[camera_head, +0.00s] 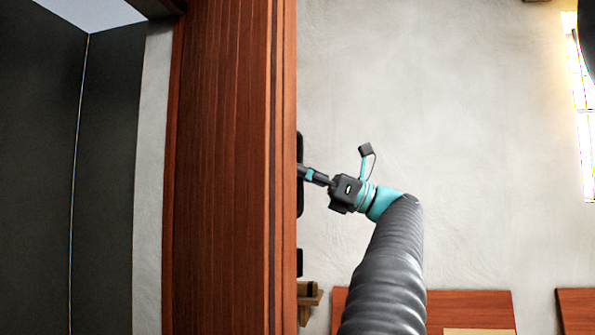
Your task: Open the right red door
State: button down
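A tall red-brown wooden door (222,180) with vertical grain stands left of centre. Its right edge hides most of a black handle plate (299,205), which shows only as a thin strip. My gripper (305,172) points left at this plate from the right side of the door. The fingertips overlap the plate or are very near it. I cannot tell if they touch or grip a handle, nor whether the fingers are open or shut.
A smaller black fitting (299,263) sits lower on the door edge. A wooden bracket (309,298) is below it. Dark grey panels (60,180) stand at left. A pale plaster wall (470,150) lies behind my arm, with red-brown boards (480,300) low at right.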

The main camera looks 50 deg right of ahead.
jog(key=shift+r, duration=0.1)
jog(key=c, duration=1.1)
grip_release()
jog(key=v, duration=1.2)
jog(key=shift+c, duration=0.2)
